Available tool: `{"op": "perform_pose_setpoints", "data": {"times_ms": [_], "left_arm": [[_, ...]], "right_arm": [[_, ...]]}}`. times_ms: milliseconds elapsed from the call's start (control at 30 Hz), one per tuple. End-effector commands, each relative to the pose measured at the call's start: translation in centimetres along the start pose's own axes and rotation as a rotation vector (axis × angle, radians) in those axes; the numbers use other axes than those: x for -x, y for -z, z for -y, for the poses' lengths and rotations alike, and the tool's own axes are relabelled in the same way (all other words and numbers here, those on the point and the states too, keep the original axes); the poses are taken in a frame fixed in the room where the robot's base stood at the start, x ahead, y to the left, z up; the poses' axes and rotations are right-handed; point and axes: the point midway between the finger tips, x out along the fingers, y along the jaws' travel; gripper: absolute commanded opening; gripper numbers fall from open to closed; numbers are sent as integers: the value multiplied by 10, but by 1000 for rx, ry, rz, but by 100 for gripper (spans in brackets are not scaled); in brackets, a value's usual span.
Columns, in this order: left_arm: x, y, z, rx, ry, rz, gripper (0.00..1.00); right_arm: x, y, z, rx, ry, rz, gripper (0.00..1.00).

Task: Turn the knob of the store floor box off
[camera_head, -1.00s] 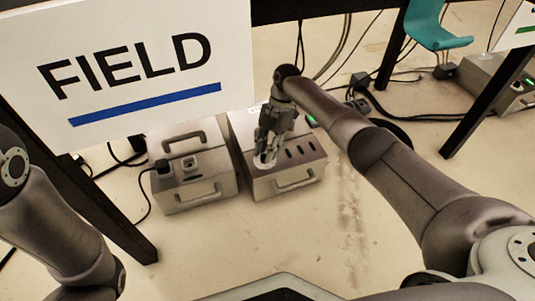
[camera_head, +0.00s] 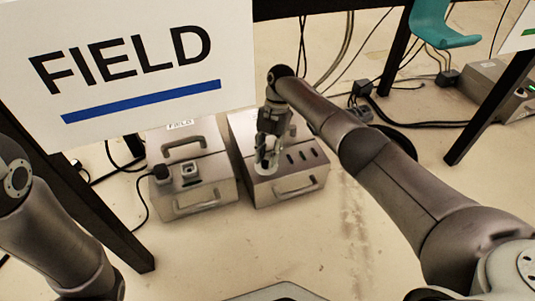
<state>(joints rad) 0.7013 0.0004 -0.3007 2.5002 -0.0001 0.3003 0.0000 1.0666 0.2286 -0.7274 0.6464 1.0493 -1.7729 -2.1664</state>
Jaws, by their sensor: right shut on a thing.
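Two grey metal floor boxes with carry handles stand side by side on the floor. The left box (camera_head: 205,195) bears a small FIELD label (camera_head: 180,124). On the right box (camera_head: 309,162), my right gripper (camera_head: 266,160) points down and is shut on the knob, over a pale round dial (camera_head: 265,169). The knob itself is mostly hidden by the fingers, so its setting cannot be read. My wrist hides any label on the right box, so I cannot tell its name. My left arm shows at the left edge, but its gripper is out of view.
A large white FIELD sign (camera_head: 130,100) with a blue bar hangs at the upper left. Black plugs and cables (camera_head: 161,173) run by the left box. Another grey box (camera_head: 490,85) stands at the far right beyond a dark table leg. The front floor is clear.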

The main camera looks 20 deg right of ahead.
Motion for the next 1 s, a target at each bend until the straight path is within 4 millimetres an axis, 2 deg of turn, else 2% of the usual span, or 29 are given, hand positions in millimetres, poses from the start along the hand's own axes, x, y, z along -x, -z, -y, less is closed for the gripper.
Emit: {"op": "perform_pose_setpoints", "data": {"times_ms": [33,200,567,667,1000], "left_arm": [[0,0,0,0,0,1,40],[0,0,0,0,0,1,40],[1,-2,1,-1,4,8,40],[1,-2,1,-1,3,6,40],[0,-1,0,0,1,2,40]], "right_arm": [[-1,-1,1,0,2,1,29],[0,0,1,0,1,1,48],[5,0,0,-1,-1,2,48],[17,-1,0,-1,-1,2,48],[89,0,0,-2,-2,2,48]]}}
